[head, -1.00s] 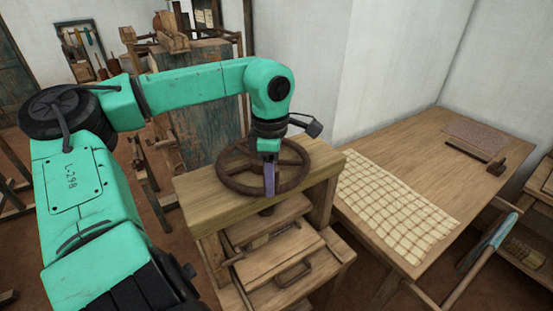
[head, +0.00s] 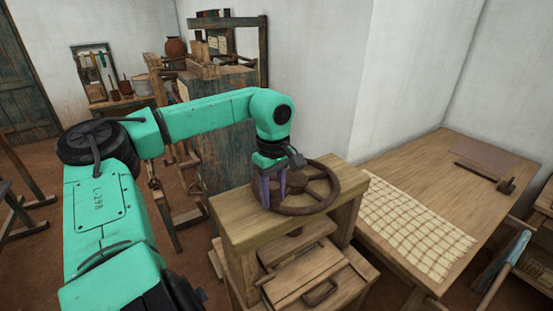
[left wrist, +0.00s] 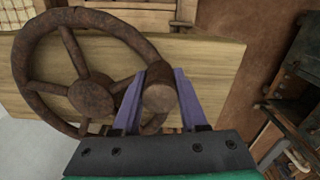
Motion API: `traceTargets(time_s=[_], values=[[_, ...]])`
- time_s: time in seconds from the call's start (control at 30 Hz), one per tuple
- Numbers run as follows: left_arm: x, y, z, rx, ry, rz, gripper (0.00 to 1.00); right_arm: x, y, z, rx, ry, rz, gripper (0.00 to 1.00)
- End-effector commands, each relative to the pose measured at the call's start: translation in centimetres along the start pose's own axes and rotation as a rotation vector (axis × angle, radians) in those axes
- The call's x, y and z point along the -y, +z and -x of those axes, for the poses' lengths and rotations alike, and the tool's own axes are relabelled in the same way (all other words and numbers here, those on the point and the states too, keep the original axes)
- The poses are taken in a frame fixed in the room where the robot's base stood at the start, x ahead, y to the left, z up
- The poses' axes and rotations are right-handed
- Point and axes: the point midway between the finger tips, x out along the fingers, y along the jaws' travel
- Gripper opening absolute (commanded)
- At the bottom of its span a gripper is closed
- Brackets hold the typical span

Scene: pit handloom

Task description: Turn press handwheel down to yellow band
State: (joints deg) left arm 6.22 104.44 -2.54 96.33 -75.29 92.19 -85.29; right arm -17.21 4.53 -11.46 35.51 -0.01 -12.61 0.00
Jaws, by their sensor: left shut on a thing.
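The press handwheel (head: 322,202) is a rusty brown spoked ring lying flat above the wooden top (head: 235,218) of the press. In the left wrist view its hub (left wrist: 90,97) and spokes show left of my fingers. My left gripper (head: 273,192) points down at the wheel's left side. Its two purple fingers (left wrist: 158,105) are shut on the round-topped handle (left wrist: 158,98) at the wheel's rim. A screw end (head: 295,233) shows under the top. I see no yellow band in either view. My right gripper is not in view.
To the right stands a table (head: 455,160) with a checked cloth (head: 415,225) and a wooden tool (head: 506,186). A wooden cabinet (head: 225,130) stands behind my arm, close to the white wall.

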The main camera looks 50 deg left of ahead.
Motion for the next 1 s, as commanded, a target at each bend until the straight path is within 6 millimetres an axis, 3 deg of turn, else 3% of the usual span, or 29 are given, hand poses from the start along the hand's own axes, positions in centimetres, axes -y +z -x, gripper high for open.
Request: traceTargets(time_s=[0.53,0.57,0.63,1.0], values=[[0.03,-0.24,0.03,0.0,0.001,-0.033,0.0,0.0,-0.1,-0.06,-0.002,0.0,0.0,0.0],[0.03,-0.23,0.03,0.0,0.001,-0.033,0.46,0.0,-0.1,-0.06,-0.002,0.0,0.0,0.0],[0.03,-0.23,0.03,0.0,0.001,-0.032,0.72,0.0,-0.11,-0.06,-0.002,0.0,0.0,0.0],[0.03,-0.28,0.3,-0.002,0.001,-0.031,0.72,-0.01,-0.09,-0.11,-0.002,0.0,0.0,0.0]])
